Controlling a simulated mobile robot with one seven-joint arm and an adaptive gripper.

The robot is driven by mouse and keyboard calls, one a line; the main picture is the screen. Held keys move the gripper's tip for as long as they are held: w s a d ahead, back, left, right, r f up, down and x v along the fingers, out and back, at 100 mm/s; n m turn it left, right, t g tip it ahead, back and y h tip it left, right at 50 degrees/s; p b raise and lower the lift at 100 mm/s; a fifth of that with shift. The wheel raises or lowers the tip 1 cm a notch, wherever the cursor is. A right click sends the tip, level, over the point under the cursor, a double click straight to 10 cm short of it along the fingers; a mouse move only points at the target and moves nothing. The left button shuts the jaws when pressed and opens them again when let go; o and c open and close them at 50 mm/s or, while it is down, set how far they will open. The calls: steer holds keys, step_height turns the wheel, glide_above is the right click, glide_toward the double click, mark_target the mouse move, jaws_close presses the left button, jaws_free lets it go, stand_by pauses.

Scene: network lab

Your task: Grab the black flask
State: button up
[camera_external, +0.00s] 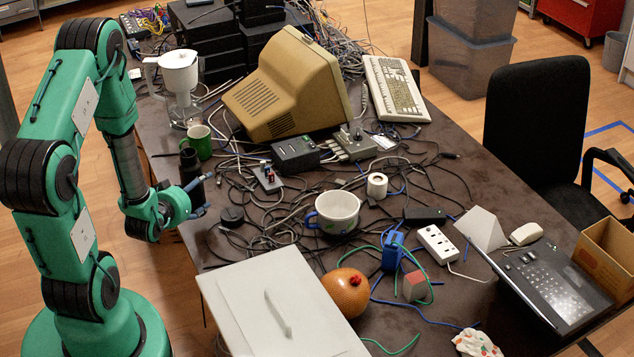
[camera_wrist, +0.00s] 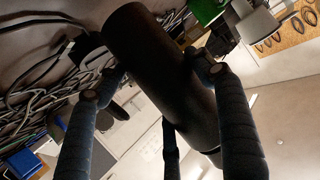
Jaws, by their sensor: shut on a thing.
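The black flask (camera_external: 188,163) is at the left edge of the table (camera_external: 225,250), with its narrower top upward. My gripper (camera_external: 200,196) is at its lower part, with blue-grey fingers around it. In the wrist view the dark cylinder of the flask (camera_wrist: 150,60) runs diagonally between the fingers, and my gripper (camera_wrist: 155,85) is shut on it. The fingers hide part of the flask's lower end in the outside view. I cannot tell whether its base touches the table.
A green mug (camera_external: 197,142) and a white-topped pitcher (camera_external: 180,75) stand just behind the flask. Tangled cables and a round black puck (camera_external: 231,216) lie to the right. A large white-grey panel (camera_external: 280,305) covers the near left table. Free floor lies left of the table.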

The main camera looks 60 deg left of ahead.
steer(key=shift+s+d+r, duration=0.1)
steer(key=shift+s+d, duration=0.25)
steer(key=shift+d, duration=0.05)
steer(key=shift+s+d, duration=0.1)
